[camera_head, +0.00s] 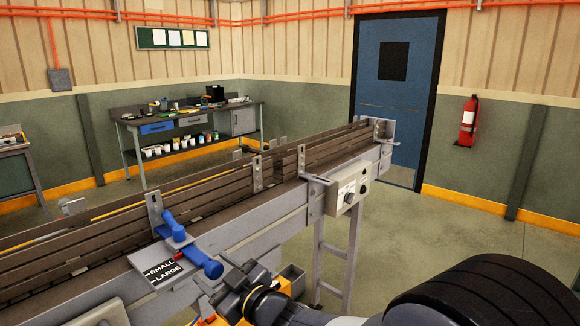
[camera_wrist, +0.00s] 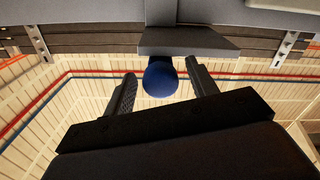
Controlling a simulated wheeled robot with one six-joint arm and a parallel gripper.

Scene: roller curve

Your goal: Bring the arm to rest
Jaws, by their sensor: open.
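My gripper (camera_head: 222,282) is at the near side of the conveyor, just below and right of a blue handle (camera_head: 200,261). In the wrist view my gripper (camera_wrist: 161,86) is open, its two dark fingers apart. The rounded blue end of a handle (camera_wrist: 160,78) shows between and beyond the fingertips, with visible gaps on both sides. I cannot tell its exact depth from the fingers. A second blue handle part (camera_head: 172,226) stands farther back, above a plate (camera_head: 165,270) marked SMALL and LARGE.
The conveyor (camera_head: 262,232) runs from lower left to the back, with side rails and brackets. A control box (camera_head: 347,194) juts from its near side above a support leg. Open floor (camera_head: 440,235) lies to the right. A workbench (camera_head: 190,112) and a blue door (camera_head: 394,95) are behind.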

